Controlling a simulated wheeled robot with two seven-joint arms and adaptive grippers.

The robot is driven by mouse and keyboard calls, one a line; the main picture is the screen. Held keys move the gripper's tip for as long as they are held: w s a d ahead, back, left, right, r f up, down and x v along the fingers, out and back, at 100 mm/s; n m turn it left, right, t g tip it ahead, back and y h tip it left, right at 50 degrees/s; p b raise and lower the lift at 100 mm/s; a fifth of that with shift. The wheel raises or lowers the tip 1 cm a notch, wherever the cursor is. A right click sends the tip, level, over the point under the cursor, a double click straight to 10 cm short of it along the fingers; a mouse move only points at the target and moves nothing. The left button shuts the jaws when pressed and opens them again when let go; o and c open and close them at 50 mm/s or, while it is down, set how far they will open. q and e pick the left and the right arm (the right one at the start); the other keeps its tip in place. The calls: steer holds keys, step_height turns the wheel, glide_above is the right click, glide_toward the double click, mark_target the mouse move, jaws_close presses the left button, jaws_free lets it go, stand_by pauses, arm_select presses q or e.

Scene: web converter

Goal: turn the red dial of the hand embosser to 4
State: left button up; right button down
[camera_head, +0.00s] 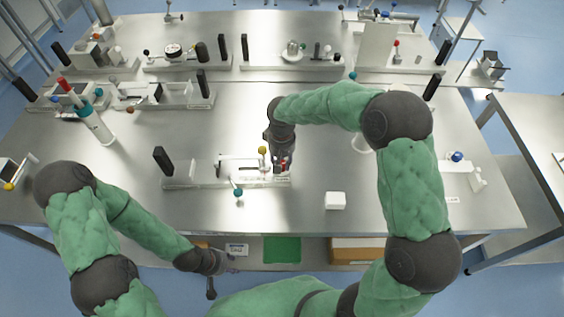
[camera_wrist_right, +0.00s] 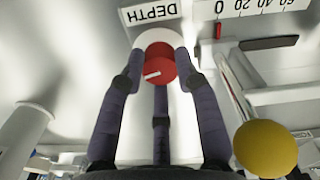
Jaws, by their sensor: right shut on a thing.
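The red dial (camera_wrist_right: 160,66) has a white pointer mark and sits in front of a white round collar (camera_wrist_right: 152,38) in the right wrist view. My right gripper (camera_wrist_right: 160,70) has its fingers around the dial and is shut on it. In the head view my right gripper (camera_head: 281,163) is at the right end of the hand embosser (camera_head: 240,168), with a bit of red showing by its fingers. Numbers around the dial cannot be read. My left gripper (camera_head: 222,263) hangs empty-looking in front of the table edge; its fingers are too small to judge.
A yellow ball knob (camera_wrist_right: 266,147) is close to my right fingers, and a DEPTH label (camera_wrist_right: 151,11) is behind the dial. A teal knob (camera_head: 238,192) stands in front of the embosser. A white block (camera_head: 335,200) lies to the right. The table's front right is mostly clear.

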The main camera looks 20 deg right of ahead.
steer(key=shift+m, duration=1.1)
steer(key=c, duration=0.9)
jaws_free()
